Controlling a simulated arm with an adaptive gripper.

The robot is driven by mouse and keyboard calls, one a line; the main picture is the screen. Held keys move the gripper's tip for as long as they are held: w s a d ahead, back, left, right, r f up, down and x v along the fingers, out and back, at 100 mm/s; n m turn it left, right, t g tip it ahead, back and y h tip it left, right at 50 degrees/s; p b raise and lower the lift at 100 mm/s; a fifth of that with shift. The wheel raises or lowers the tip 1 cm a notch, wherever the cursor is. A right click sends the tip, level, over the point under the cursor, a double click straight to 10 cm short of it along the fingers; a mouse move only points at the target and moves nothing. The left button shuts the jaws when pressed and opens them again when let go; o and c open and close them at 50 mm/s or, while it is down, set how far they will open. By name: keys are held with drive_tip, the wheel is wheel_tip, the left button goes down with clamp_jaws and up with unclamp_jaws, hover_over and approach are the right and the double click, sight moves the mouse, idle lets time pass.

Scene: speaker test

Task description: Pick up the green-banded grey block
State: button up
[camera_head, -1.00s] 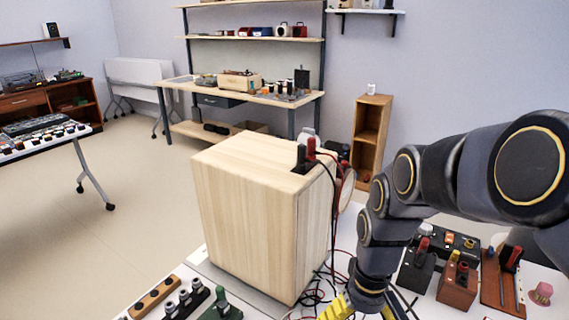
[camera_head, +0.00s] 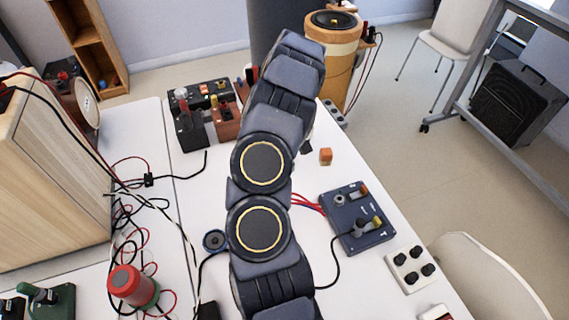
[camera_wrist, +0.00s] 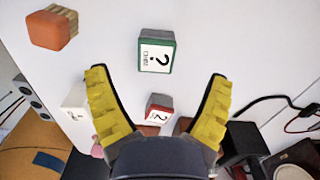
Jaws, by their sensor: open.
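The green-banded grey block (camera_wrist: 155,54) lies on the white table in the wrist view. Its white face with a black question mark shows, edged by the green band. My gripper (camera_wrist: 157,74) is open, with its two yellow-padded fingers spread wide and nothing held between them. In the picture the block lies between and slightly past the fingertips, touching neither. In the head view my arm hides the gripper, and I cannot make out the green-banded block.
A red-banded block (camera_wrist: 159,107) lies close by, between the fingers in the picture. An orange block (camera_wrist: 52,28) is at upper left, also in the head view (camera_head: 325,156). A pale block (camera_wrist: 75,100) is partly behind the left finger. A dark control box (camera_head: 357,217) stands right of my arm.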

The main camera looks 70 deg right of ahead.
drive_tip(key=f, duration=0.6)
drive_tip(key=shift+w+d+f, duration=0.1)
drive_tip(key=shift+d+f, duration=0.15)
drive_tip(key=shift+d, duration=0.15)
drive_tip(key=shift+c, duration=0.2)
drive_tip(key=c, duration=1.2)
